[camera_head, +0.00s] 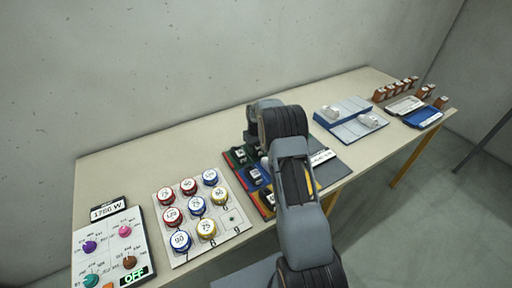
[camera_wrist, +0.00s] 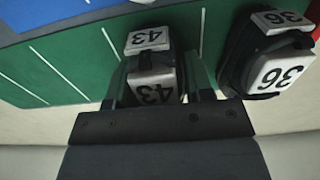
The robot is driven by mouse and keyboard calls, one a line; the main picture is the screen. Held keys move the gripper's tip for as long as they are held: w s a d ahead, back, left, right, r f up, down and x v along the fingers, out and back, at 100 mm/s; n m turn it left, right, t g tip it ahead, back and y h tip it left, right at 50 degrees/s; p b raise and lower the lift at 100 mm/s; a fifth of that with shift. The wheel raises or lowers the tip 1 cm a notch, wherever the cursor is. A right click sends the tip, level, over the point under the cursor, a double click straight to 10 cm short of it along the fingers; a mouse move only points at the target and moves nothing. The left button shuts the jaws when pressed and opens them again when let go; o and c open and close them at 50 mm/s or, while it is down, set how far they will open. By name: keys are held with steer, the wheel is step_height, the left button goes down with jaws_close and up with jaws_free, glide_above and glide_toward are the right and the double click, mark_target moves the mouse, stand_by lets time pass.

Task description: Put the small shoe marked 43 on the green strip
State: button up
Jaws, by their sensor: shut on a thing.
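The small dark shoe marked 43 (camera_wrist: 153,68) shows in the wrist view with white number plates on it. My gripper (camera_wrist: 157,88) is shut on it, one finger on each side. The shoe is over the green strip (camera_wrist: 80,62), which has thin white lines across it; I cannot tell whether the shoe touches the strip. Another dark shoe, marked 36 (camera_wrist: 276,68), is beside it to the right, at the strip's end. In the head view my arm hides the gripper and the held shoe.
A blue strip (camera_wrist: 22,14) borders the green one. In the head view, further shoes sit on the blue (camera_head: 254,177) and yellow (camera_head: 268,198) strips. A board of round coloured pieces (camera_head: 232,239) lies to the left, and a blue and white tray (camera_head: 345,130) to the right.

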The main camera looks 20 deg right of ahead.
steer(key=shift+f, duration=0.2)
steer(key=o, duration=0.9)
